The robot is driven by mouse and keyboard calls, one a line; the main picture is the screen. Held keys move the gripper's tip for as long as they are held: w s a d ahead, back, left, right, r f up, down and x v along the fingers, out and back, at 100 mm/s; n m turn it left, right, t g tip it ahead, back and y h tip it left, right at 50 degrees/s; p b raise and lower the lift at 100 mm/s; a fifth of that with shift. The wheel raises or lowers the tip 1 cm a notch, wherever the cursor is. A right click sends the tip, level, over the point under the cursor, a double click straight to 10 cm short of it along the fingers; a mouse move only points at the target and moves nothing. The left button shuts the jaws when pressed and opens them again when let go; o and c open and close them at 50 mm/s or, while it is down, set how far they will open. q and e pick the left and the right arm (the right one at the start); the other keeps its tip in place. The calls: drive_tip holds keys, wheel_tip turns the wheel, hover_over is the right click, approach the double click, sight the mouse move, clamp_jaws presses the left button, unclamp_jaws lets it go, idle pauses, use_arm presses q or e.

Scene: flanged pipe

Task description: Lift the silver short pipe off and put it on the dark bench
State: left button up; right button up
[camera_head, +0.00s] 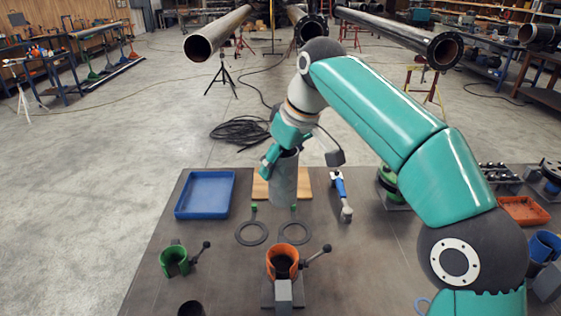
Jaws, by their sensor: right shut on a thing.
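The silver short pipe (284,182) stands upright near the back middle of the dark bench (215,256), in front of a wooden board. I cannot tell whether its lower end touches the bench or hangs just above it. My right gripper (283,152) reaches in from the right and is shut on the pipe's upper end. The gripper hides part of the pipe's rim. My left gripper is not in view.
A blue tray (205,194) lies left of the pipe. Two dark rings (251,233) lie in front. An orange holder (283,262) and a green holder (174,260) with levers stand nearer. A blue-handled tool (340,190) is to the right. Bare bench shows between tray and green holder.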

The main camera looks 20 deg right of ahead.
drive_tip(key=shift+r+p, duration=1.2)
drive_tip(key=shift+r, duration=0.45)
drive_tip(key=shift+f, duration=0.15)
